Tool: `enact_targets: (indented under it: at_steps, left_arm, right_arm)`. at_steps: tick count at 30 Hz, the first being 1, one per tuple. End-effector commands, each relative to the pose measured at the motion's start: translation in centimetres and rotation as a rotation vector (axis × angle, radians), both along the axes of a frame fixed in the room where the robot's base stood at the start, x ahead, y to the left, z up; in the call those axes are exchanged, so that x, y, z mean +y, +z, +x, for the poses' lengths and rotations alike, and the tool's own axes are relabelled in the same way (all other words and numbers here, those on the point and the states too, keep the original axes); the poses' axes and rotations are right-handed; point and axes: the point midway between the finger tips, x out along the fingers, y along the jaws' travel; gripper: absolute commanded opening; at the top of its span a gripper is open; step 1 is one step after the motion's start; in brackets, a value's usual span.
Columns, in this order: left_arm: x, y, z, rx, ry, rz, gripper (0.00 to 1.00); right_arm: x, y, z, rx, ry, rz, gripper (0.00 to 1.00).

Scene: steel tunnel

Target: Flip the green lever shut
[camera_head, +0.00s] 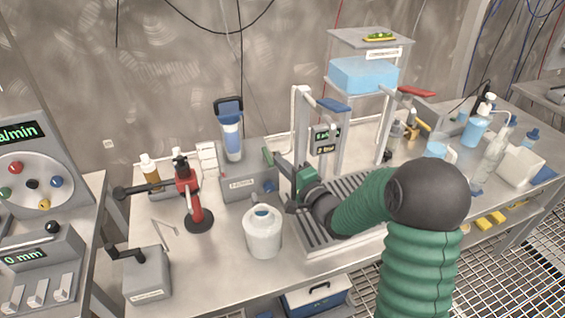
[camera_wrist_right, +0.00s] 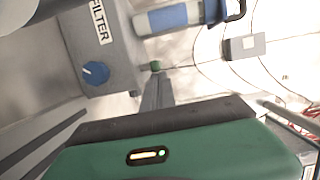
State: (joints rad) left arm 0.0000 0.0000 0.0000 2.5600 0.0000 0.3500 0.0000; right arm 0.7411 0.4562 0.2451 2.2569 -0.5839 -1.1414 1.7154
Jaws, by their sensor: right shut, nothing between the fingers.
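The green lever (camera_head: 267,156) shows as a small green handle at the right side of the grey filter box (camera_head: 246,186). In the right wrist view its rounded green end (camera_wrist_right: 155,66) shows just beyond my fingertips. My right gripper (camera_head: 279,165) reaches in from the right, close beside the lever. Its fingers (camera_wrist_right: 157,85) are together with nothing between them. I cannot tell whether they touch the lever. The lever's lower part and pivot are partly hidden by the gripper. My left gripper is not in view.
A blue filter cartridge (camera_head: 231,138) stands above the filter box. A white jug (camera_head: 263,232) stands in front of it. A red and black stand (camera_head: 192,195) is to the left. A slotted grey tray (camera_head: 310,236) and an upright press frame (camera_head: 302,125) are near my right arm.

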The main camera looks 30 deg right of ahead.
Motion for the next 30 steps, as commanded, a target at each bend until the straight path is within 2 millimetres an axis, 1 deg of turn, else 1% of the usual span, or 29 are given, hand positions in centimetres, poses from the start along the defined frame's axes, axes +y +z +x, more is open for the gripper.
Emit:
enact_targets:
  at_steps: [11, 21, 30]
  left_arm:
    - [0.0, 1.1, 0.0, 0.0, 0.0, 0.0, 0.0]
    - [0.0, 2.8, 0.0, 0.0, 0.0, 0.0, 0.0]
    - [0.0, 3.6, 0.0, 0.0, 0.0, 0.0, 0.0]
  right_arm:
    - [0.9, 0.2, 0.0, 0.001, 0.003, 0.001, 0.0]
    - [3.0, 0.2, 0.3, 0.001, 0.003, 0.002, 0.0]
    - [4.3, 0.1, 0.8, 0.0, 0.003, 0.0, 0.0]
